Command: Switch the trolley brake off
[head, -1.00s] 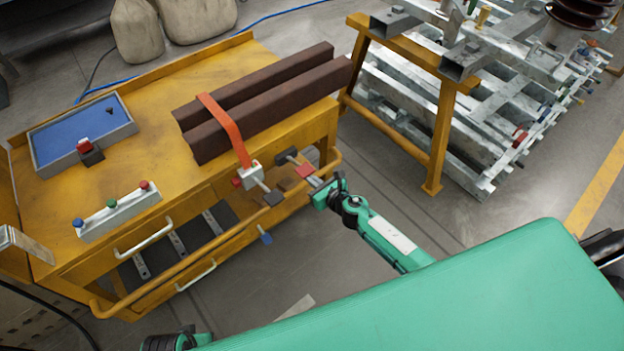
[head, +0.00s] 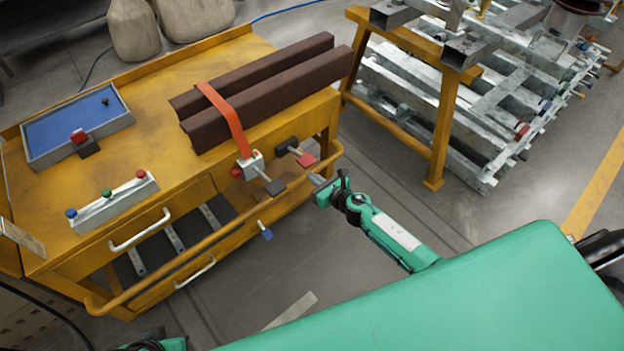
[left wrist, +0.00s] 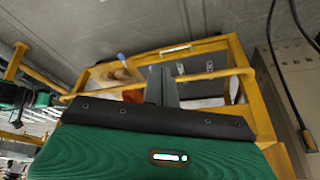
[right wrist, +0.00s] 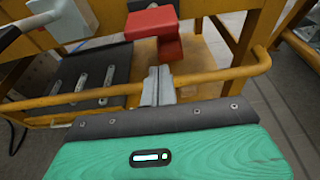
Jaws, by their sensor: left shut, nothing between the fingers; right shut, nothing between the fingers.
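The yellow trolley (head: 150,95) stands left of centre in the head view. A red block on a lever (head: 306,160) sticks out at its right front corner, beside a black block (head: 287,145). The red block (right wrist: 150,22) shows large in the right wrist view, beyond the fingertips. A blue-tipped lever (head: 265,234) hangs below the front rail; it also shows in the left wrist view (left wrist: 121,57). No label shows which lever is the brake. My right gripper (head: 316,180) is shut and empty near the rail, just short of the red block. My left gripper (left wrist: 161,82) is shut and empty, facing the trolley front.
The trolley carries dark beams (head: 262,95) under an orange strap (head: 225,115), a blue tray (head: 75,128) and a button box (head: 112,203). Its yellow front rail (head: 215,242) runs close to my right gripper. A yellow rack (head: 440,130) with metal profiles stands at right. Floor between is clear.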

